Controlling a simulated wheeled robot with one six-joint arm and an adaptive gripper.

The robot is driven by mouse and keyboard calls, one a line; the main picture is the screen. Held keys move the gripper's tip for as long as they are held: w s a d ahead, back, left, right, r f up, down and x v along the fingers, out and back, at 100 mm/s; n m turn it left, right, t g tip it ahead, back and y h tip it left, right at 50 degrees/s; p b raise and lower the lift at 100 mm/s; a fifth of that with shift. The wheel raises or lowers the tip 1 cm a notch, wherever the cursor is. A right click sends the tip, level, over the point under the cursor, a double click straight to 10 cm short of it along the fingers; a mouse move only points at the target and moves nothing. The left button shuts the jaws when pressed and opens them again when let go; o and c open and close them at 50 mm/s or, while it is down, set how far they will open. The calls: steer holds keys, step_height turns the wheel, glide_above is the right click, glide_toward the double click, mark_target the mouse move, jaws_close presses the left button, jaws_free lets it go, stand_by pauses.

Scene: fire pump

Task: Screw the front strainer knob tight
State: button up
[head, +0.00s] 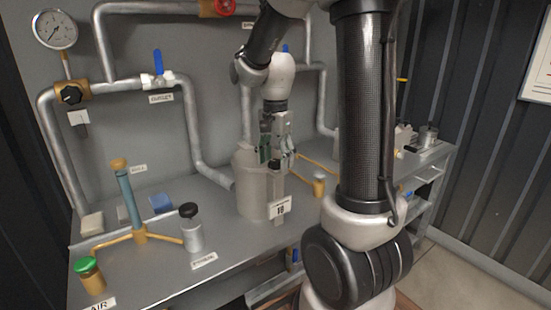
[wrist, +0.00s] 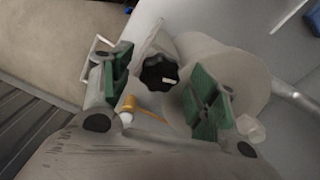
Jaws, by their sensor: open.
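A black lobed knob (wrist: 158,73) with a pale mark on it shows in the wrist view, beside a large grey cylinder. My gripper (wrist: 162,88) is open, with one green-padded finger on each side of the knob in the picture. A gap shows between the knob and each pad. In the head view my gripper (head: 277,150) points down at the top of the grey cylindrical housing (head: 254,190) on the bench. The knob is mostly hidden there by the fingers. I cannot tell how far the knob is screwed in.
Another black knob (head: 188,210) tops a silver cylinder at the bench's left. A green-capped fitting (head: 88,266) and a blue upright tube (head: 130,202) stand nearby. Grey pipes (head: 194,130) run along the back wall. A small brass fitting (head: 319,184) stands right of the housing.

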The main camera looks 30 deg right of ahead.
mark_target(275, 161)
steer(key=shift+r, duration=0.1)
step_height(275, 161, up, 12)
stand_by(0.4)
